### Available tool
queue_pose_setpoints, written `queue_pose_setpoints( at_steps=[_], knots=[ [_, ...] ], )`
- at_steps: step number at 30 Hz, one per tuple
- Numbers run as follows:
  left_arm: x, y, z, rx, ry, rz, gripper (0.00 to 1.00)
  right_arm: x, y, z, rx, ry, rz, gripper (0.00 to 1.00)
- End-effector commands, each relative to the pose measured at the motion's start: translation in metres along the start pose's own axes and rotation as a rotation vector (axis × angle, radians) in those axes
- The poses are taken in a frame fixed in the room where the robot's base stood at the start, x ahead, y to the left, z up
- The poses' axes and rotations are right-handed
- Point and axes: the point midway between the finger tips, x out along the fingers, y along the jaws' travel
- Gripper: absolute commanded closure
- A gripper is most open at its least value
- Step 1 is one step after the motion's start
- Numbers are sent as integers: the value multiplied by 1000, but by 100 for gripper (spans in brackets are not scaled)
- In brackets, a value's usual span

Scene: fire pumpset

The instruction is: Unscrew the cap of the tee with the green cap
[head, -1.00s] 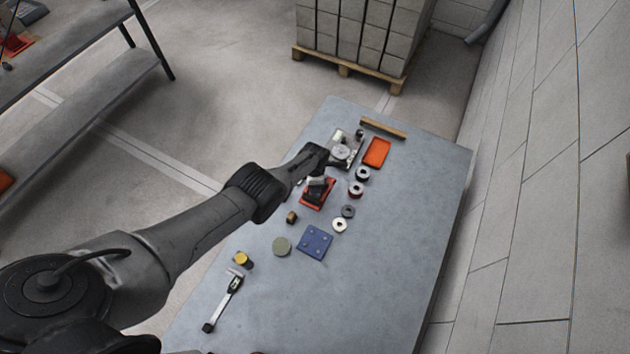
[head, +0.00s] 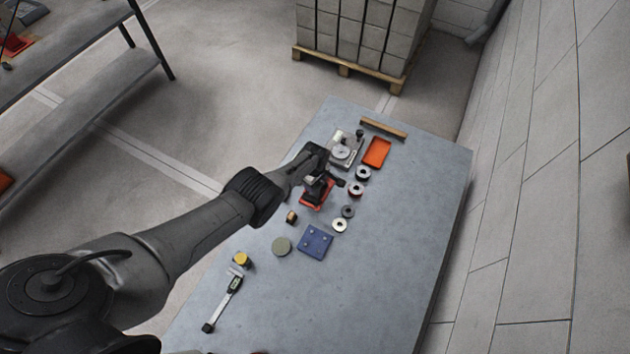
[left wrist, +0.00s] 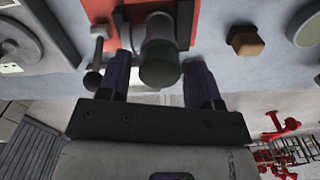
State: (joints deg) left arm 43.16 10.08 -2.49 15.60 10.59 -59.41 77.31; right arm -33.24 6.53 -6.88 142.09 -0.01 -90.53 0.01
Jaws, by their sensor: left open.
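The tee (left wrist: 159,30) is a grey metal fitting with a dark green cap (left wrist: 160,68) on its end, in the left wrist view. It sits over a red base (left wrist: 187,12), which also shows in the head view (head: 316,196) near the middle of the table. My left gripper (left wrist: 158,78) is open, its two fingers on either side of the green cap with gaps visible; I see no contact. In the head view my left gripper (head: 320,176) is over the red base and hides much of the tee. My right gripper is out of view.
On the grey table (head: 390,260) are a scale (head: 343,152), an orange tray (head: 376,152), several rings and spools, a brass fitting (left wrist: 245,40), a blue plate (head: 314,242) and a caliper (head: 222,303). The table's right side is clear.

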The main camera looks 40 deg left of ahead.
Motion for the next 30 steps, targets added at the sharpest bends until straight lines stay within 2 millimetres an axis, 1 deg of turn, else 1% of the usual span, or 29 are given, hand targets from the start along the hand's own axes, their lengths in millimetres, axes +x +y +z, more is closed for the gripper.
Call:
queue_pose_setpoints(
  at_steps=[3,8,15,23,30],
  knots=[
    [0,0,0,89,0,0,42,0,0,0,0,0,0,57],
    [0,0,0,171,0,0,42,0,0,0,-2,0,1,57],
    [0,0,0,424,1,1,42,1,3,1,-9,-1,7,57],
    [0,0,0,579,0,0,42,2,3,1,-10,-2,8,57],
    [0,0,0,833,0,0,42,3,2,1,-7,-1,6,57]
  ],
)
